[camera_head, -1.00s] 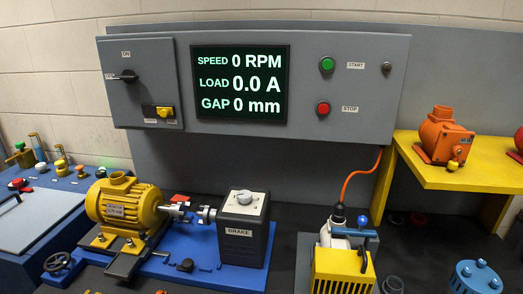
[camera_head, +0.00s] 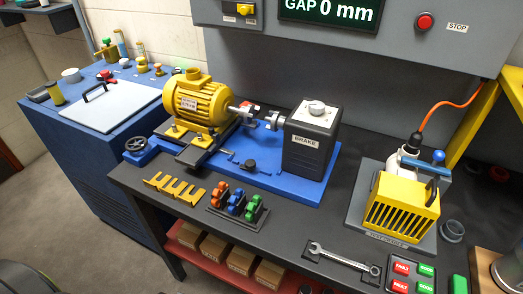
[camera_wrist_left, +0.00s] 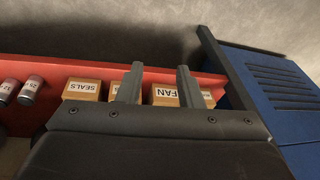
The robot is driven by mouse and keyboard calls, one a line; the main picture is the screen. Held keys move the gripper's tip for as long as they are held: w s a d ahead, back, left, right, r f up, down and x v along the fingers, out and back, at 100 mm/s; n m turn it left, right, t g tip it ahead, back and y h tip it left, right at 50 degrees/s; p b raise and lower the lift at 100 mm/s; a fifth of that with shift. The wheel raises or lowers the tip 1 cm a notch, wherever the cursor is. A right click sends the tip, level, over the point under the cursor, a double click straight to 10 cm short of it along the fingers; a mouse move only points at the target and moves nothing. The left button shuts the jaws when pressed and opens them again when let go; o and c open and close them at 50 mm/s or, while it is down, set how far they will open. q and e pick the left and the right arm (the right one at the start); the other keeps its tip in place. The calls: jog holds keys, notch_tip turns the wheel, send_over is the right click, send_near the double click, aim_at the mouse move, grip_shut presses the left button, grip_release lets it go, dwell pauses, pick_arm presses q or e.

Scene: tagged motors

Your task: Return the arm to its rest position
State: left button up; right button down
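My left gripper (camera_wrist_left: 156,78) shows in the left wrist view with its two grey fingers apart and nothing between them. Beyond the fingers is a red lower shelf (camera_wrist_left: 235,78) with cardboard boxes, seen upside down; I cannot tell the exact distance to it. In the head view neither gripper is clearly visible. A dark rounded shape at the bottom left corner of that view cannot be identified. My right gripper is in neither view.
The dark workbench (camera_head: 300,222) carries a yellow motor (camera_head: 197,97), a black brake box (camera_head: 310,140), colored clamps (camera_head: 237,203), a wrench (camera_head: 343,259) and a yellow caged unit (camera_head: 402,208). A blue cabinet (camera_head: 85,160) stands left. The floor (camera_head: 70,250) before it looks clear.

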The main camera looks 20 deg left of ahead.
pick_arm(q)
jog(key=s+f+b, duration=0.2)
jog(key=s+f, duration=0.6)
jog(key=f, duration=0.4)
jog(key=s+d+f+g+b, duration=0.1)
jog(key=s+f+b, duration=0.1)
jog(key=s+f, duration=0.6)
jog(key=shift+s+d+f+g+h, duration=0.15)
jog(key=shift+f+g+h, duration=0.15)
jog(key=shift+f, duration=2.2)
